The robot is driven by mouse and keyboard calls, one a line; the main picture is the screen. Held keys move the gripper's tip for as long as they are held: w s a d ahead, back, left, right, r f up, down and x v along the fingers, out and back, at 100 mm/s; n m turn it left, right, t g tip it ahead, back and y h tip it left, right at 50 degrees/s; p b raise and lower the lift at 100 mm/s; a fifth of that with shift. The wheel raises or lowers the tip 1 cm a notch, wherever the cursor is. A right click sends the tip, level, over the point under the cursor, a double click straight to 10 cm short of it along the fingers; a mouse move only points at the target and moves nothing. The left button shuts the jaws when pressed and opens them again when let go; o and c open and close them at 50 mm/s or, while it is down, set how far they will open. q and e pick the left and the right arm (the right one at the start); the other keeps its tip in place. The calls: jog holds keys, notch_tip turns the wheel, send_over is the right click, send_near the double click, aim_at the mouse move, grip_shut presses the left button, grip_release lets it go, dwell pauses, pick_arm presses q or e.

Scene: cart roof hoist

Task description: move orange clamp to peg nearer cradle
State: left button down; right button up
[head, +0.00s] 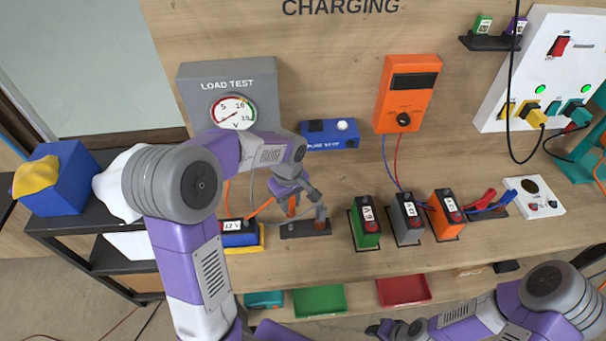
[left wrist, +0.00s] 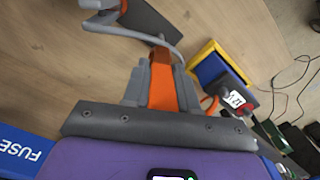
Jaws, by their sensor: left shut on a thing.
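The orange clamp (left wrist: 161,85) is between the grey fingers of my left gripper (left wrist: 160,75), which is shut on it. In the head view my left gripper (head: 300,190) is over the dark peg base (head: 297,231), and the orange clamp (head: 291,206) shows just below it. A grey clamp (head: 320,213) stands at the base's right end; it also shows in the left wrist view (left wrist: 140,32). The pegs are mostly hidden. The yellow cradle (head: 261,238) holds a blue battery (head: 238,239) left of the base. My right gripper (head: 388,328) is low at the bottom edge, its jaws unclear.
Green (head: 366,225), grey (head: 407,220) and orange (head: 446,215) batteries stand right of the base. A grey load tester (head: 240,95) and a blue fuse box (head: 330,135) stand behind. Wires run close to my left gripper. The bench front between base and green battery is clear.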

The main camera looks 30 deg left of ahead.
aim_at(290, 209)
pick_arm(q)
jog(key=shift+w+a+r, duration=0.1)
jog(key=shift+w+r, duration=0.05)
jog(key=shift+w, duration=0.1)
jog(key=shift+s+r, duration=0.15)
jog(key=shift+s, duration=0.25)
jog(key=shift+f, duration=0.25)
notch_tip(290, 209, down, 4)
jog(key=b, duration=0.3)
jog(key=shift+w+r, duration=0.1)
jog(key=shift+r, duration=0.1)
jog(key=shift+f+b, duration=0.75)
jog(key=shift+f, duration=0.2)
jog(key=shift+f+b, duration=1.05)
jog(key=shift+f, duration=0.55)
jog(key=c, duration=0.8)
grip_release()
